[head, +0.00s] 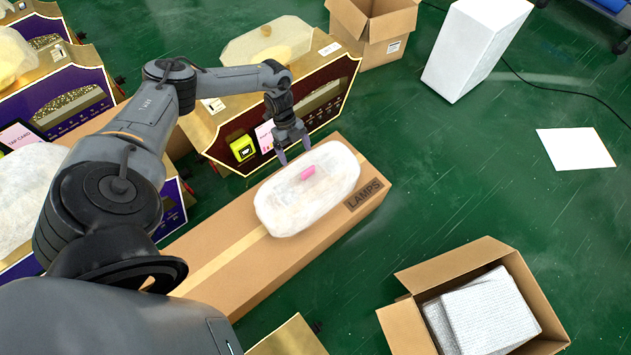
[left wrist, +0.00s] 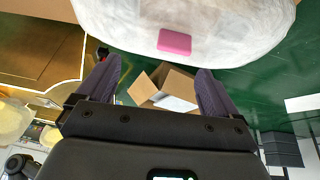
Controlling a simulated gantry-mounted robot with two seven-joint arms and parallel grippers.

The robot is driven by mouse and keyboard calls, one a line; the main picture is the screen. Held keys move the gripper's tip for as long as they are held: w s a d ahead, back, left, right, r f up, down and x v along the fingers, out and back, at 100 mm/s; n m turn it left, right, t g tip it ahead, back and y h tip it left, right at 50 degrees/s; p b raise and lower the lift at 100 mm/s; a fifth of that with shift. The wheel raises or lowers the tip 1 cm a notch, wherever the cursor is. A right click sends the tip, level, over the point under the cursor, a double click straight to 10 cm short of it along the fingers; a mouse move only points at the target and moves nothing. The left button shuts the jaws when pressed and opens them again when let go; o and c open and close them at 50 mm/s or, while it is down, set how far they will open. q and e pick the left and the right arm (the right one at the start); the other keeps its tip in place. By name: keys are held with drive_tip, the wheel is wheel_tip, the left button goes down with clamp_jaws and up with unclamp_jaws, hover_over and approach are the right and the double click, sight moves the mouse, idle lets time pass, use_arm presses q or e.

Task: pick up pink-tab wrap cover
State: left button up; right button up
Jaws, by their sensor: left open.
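The wrap cover (head: 285,205) is a translucent whitish oval with a pink tab (head: 308,173) on top. It lies on a long cardboard box labelled LAMPS (head: 235,265). My left gripper (head: 295,158) is open and empty, just beyond the cover's far edge in the head view, close to the tab. In the left wrist view the cover (left wrist: 190,25) fills the top and its pink tab (left wrist: 174,41) shows above the space between the spread fingers (left wrist: 155,90). Whether the fingers touch the cover cannot be told. My right gripper is not in view.
A vending unit (head: 265,120) with another wrapped cover (head: 267,40) stands behind the box. More units stand at left. An open carton (head: 375,25) stands at the back and another (head: 450,270) at lower right holds wrapped slabs. Green floor right of the box is mostly clear.

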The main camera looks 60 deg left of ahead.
sight(308, 170)
use_arm(q)
drive_tip(key=shift+t, duration=0.3)
drive_tip(key=w+f+b, duration=0.1)
drive_tip(key=d+f+b, duration=0.1)
drive_tip(key=f, duration=0.1)
drive_tip(key=w+f+b, duration=0.1)
drive_tip(key=f, duration=0.1)
drive_tip(key=shift+w+d, duration=0.35)
drive_tip(key=shift+d+f, duration=0.2)
drive_tip(key=shift+f, duration=0.15)
drive_tip(key=b+x, duration=0.1)
drive_tip(key=x, duration=0.1)
drive_tip(key=b+x, duration=0.1)
drive_tip(key=x, duration=0.1)
drive_tip(key=shift+s+b, duration=0.3)
drive_tip(key=shift+d+f, duration=0.25)
drive_tip(key=shift+d, duration=0.05)
drive_tip(key=shift+w, duration=0.1)
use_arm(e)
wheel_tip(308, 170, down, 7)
use_arm(q)
drive_tip(key=shift+a, duration=0.1)
